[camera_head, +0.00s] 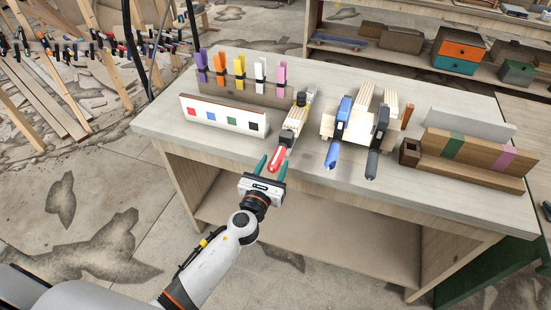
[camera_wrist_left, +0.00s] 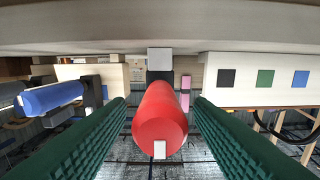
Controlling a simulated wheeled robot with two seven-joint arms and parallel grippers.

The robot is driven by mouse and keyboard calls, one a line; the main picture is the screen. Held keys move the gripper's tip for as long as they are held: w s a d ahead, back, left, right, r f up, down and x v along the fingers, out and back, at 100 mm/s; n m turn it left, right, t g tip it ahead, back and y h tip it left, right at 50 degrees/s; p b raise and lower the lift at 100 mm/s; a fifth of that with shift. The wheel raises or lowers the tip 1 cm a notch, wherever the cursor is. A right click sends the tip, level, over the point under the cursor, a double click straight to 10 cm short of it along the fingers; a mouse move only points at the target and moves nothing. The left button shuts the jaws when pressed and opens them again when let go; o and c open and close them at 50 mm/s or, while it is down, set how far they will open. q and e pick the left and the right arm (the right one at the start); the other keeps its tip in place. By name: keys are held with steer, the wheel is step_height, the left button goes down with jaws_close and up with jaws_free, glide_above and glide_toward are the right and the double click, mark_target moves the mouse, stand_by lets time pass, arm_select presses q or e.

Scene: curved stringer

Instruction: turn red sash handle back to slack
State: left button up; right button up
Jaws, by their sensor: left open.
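The red sash handle (camera_head: 276,159) sticks out over the front edge of the workbench, on a clamp with a dark jaw on a wooden block. My left gripper (camera_head: 271,167) is open, with its green fingers at the near end of the handle. In the left wrist view the red handle (camera_wrist_left: 160,115) lies between the two green fingers (camera_wrist_left: 160,103), with a visible gap on each side. A small white mark shows on its end face, at the picture's lower side. My right gripper is not in view.
Blue-handled (camera_head: 332,153) and black-handled (camera_head: 372,164) clamps stand to the right. A white board with coloured squares (camera_head: 220,117) stands left, before a rack of coloured clips (camera_head: 240,88). A wooden box with green and pink bands (camera_head: 470,150) is at right. Floor before the bench is open.

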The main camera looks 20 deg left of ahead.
arm_select(q)
steer(key=shift+w, duration=1.05)
steer(key=c, duration=1)
